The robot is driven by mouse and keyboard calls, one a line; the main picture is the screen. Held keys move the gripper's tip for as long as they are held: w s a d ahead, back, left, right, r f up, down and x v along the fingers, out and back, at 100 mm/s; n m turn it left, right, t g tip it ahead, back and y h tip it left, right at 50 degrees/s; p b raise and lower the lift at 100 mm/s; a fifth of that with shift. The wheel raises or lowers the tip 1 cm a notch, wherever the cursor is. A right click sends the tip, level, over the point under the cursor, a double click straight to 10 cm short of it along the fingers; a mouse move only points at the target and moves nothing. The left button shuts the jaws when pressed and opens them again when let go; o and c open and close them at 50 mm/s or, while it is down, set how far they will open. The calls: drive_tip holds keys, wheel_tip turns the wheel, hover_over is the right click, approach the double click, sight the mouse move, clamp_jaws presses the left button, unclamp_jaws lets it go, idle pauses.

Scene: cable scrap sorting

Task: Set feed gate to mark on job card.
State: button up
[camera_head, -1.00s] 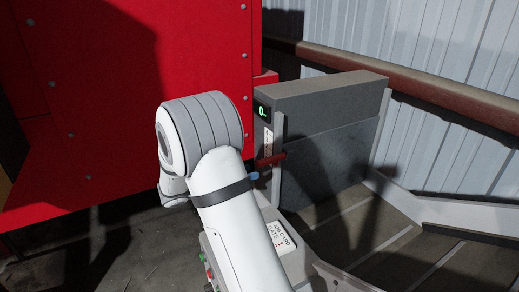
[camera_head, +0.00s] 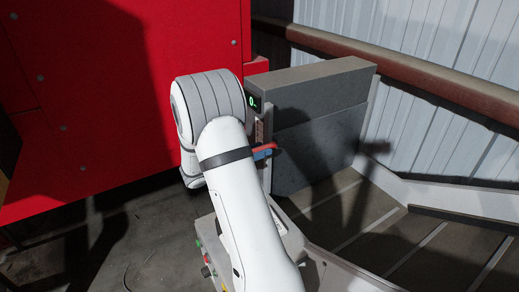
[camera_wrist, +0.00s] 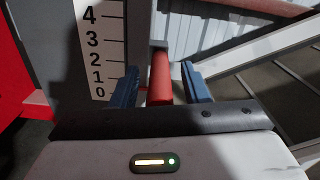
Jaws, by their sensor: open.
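The feed gate (camera_head: 320,152) is a dark grey panel in a grey frame, standing low behind the conveyor. Its red handle (camera_head: 264,147) sticks out at the left; in the wrist view the handle (camera_wrist: 161,78) lies between my gripper's (camera_wrist: 160,69) two blue fingers. The fingers stand apart with a gap on each side of it. The green display (camera_head: 252,102) shows 0. My arm hides most of the job card, and its text cannot be read now.
A big red machine wall (camera_head: 95,90) stands at the left. A brown rail (camera_head: 420,75) runs before the corrugated wall (camera_head: 450,45). The slatted conveyor (camera_head: 370,240) fills the lower right. A control box with buttons (camera_head: 203,254) sits below my arm.

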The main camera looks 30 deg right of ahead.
clamp_jaws()
idle(0.3)
drive_tip(key=shift+r, duration=0.1)
drive_tip(key=shift+r, duration=0.4)
unclamp_jaws()
drive_tip(key=shift+a+f, duration=0.1)
